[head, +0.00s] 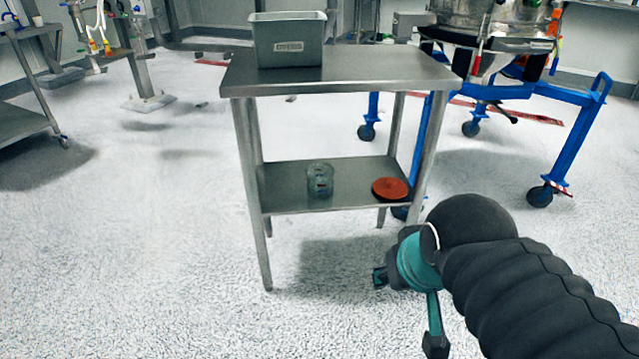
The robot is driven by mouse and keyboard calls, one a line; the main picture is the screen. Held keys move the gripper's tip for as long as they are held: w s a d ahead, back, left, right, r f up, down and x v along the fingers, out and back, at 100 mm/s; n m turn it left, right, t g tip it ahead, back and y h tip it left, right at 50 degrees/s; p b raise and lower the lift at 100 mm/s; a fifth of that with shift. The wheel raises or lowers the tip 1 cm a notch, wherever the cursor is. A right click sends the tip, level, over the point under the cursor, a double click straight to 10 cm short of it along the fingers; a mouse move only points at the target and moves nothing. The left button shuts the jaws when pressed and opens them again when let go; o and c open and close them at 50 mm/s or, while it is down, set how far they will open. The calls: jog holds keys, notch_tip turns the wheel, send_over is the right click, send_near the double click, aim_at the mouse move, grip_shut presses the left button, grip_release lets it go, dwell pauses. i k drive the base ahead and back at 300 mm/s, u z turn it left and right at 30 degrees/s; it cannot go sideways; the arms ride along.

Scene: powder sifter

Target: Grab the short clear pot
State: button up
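A short clear pot (320,181) stands upright on the lower shelf of a steel table, a little left of the shelf's middle. It is see-through, with small dark and reddish marks on its side. My gripper (379,277) is at the lower right of the head view, in front of the table's right side and apart from the pot. The gripper is small and dark here, and the gap between its fingers is not clear. Nothing is seen held in it.
The steel table (385,65) has a grey bin (288,40) on top. A red-orange disc (390,189) lies right of the pot on the lower shelf (285,204). A blue wheeled frame (585,125) stands behind right. The floor (130,260) at left is clear.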

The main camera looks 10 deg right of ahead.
aim_at(320, 176)
jog(key=z, duration=1.7)
jog(key=i, duration=1.7)
jog(key=u, duration=4.1)
